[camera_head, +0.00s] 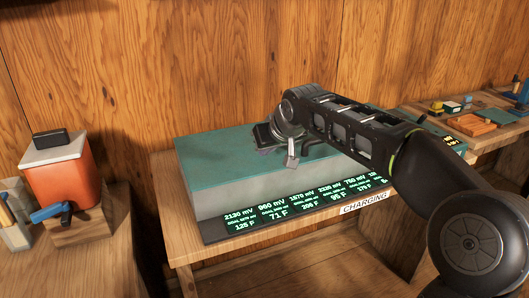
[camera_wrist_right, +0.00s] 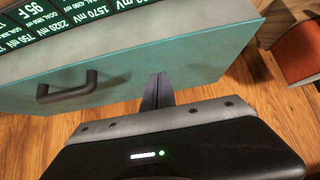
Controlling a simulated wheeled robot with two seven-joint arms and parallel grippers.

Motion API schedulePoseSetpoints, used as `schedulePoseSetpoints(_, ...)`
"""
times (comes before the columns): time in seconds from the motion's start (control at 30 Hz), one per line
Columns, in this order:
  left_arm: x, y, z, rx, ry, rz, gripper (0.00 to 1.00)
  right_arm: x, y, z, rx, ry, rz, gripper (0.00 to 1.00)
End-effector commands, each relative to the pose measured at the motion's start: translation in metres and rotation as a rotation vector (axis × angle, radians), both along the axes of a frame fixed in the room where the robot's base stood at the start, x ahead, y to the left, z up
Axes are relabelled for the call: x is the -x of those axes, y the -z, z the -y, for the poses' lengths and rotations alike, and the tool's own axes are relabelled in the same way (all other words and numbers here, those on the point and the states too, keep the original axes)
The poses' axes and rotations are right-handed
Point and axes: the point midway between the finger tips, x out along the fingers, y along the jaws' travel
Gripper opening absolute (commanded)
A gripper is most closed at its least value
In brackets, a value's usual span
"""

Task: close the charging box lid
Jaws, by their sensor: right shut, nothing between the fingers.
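The charging box is a long grey box (camera_head: 215,202) with a teal lid (camera_head: 215,160). The lid lies flat across the top in the head view, with no clear gap seen. In the right wrist view the teal lid (camera_wrist_right: 120,92) fills the upper middle, with a dark bar handle (camera_wrist_right: 66,88) at its left. My right gripper (camera_head: 291,160) is over the lid, shut and empty. Its fingers (camera_wrist_right: 158,92) show together against the lid in the wrist view; I cannot tell whether they touch it. My arm hides the box's right part. My left gripper is not in view.
A dark panel of green readouts (camera_head: 265,218) runs along the box's front, above a "CHARGING" label (camera_head: 364,203). An orange container (camera_head: 68,178) stands on the left bench. An orange tray (camera_head: 470,124) and small items lie on the right bench. A wooden wall (camera_head: 180,60) stands behind.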

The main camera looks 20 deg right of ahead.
Motion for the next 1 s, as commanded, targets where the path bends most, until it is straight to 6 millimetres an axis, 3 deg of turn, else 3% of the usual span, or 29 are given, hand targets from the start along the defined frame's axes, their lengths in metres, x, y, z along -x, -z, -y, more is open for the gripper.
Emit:
schedulePoseSetpoints(0.2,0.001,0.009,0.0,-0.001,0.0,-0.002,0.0,0.037,-0.035,-0.001,0.002,0.001,0.007,0.0)
schedulePoseSetpoints(0.4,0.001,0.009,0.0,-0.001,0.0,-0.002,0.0,0.059,-0.056,-0.001,0.001,0.001,0.004,0.0)
schedulePoseSetpoints(1.0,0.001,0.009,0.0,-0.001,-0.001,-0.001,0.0,0.065,-0.062,-0.002,0.001,0.001,0.001,0.0)
